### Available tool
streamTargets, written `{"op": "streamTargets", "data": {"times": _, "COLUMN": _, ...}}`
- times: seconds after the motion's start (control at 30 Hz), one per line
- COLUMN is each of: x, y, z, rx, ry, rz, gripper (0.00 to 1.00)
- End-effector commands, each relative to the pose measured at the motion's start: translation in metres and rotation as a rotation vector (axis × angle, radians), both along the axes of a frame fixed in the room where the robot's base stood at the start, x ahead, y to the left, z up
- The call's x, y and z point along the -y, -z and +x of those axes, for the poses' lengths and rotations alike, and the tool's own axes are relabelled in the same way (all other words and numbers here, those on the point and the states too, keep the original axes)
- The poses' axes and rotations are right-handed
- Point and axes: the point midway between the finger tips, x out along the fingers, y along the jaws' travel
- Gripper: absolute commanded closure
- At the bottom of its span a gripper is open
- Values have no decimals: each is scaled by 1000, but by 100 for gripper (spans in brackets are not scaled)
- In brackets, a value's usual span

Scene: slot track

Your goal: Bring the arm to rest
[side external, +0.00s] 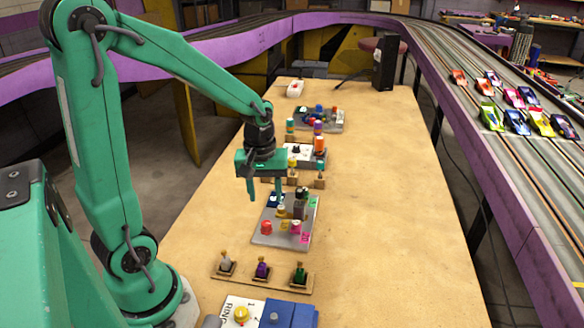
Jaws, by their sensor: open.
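My gripper (265,190) hangs from my green arm above the wooden table, pointing down. Its two green fingers are apart, and I see nothing held between them. It is over the left far part of a grey plate (270,238) that carries small coloured pieces. The fingertips look close to these pieces, but I cannot tell whether they touch any.
A wooden rack (262,274) with several small bottles lies nearer the camera, and a blue box (290,313) is at the front. Behind my gripper stand more coloured pieces and a grey tray (330,126). A black speaker (385,62) stands far back. The table's right side is clear.

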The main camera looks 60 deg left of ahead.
Motion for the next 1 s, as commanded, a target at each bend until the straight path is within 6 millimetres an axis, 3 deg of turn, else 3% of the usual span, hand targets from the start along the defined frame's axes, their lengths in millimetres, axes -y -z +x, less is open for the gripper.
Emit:
{"op": "streamTargets", "data": {"times": 0.5, "x": 43, "y": -79, "z": -34, "rx": 207, "ry": 466, "rz": 97, "gripper": 55}}
{"op": "streamTargets", "data": {"times": 1.0, "x": 73, "y": -123, "z": -81, "rx": 378, "ry": 868, "rz": 224, "gripper": 55}}
